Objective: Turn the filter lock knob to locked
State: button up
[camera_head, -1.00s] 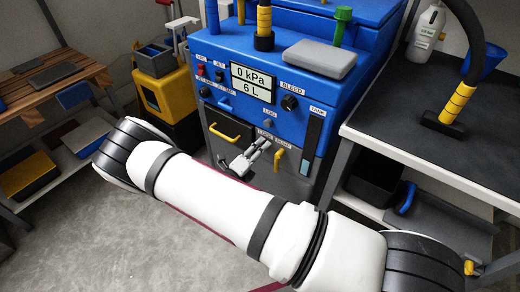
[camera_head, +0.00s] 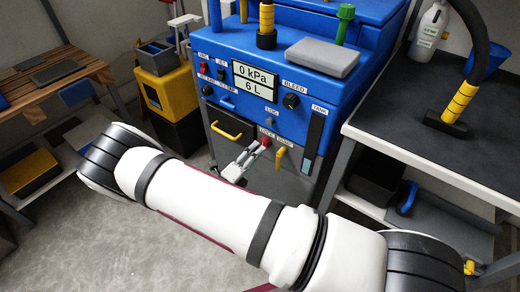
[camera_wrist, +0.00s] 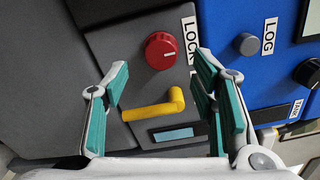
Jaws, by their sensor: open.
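The red round knob (camera_wrist: 160,51) sits on the dark grey panel in the wrist view, with a short white mark on its right part. A white label reading LOCK (camera_wrist: 190,40) is beside it, partly covered by my gripper. The knob also shows in the head view (camera_head: 265,142), just beyond my fingertips. My gripper (camera_wrist: 163,66) is open, with its teal-padded fingers apart and the knob showing between and ahead of the tips. It holds nothing. In the head view my gripper (camera_head: 248,153) points at the knob from the lower left.
A yellow lever handle (camera_wrist: 155,106) is close to the knob, between my fingers in the wrist view. A yellow drawer handle (camera_head: 225,132) is at left. A display (camera_head: 255,81) reads 0 kPa and 6 L. A dark-topped bench (camera_head: 430,150) stands at right.

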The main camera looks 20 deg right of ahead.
jog(key=v, duration=0.7)
jog(key=shift+s+a, duration=0.25)
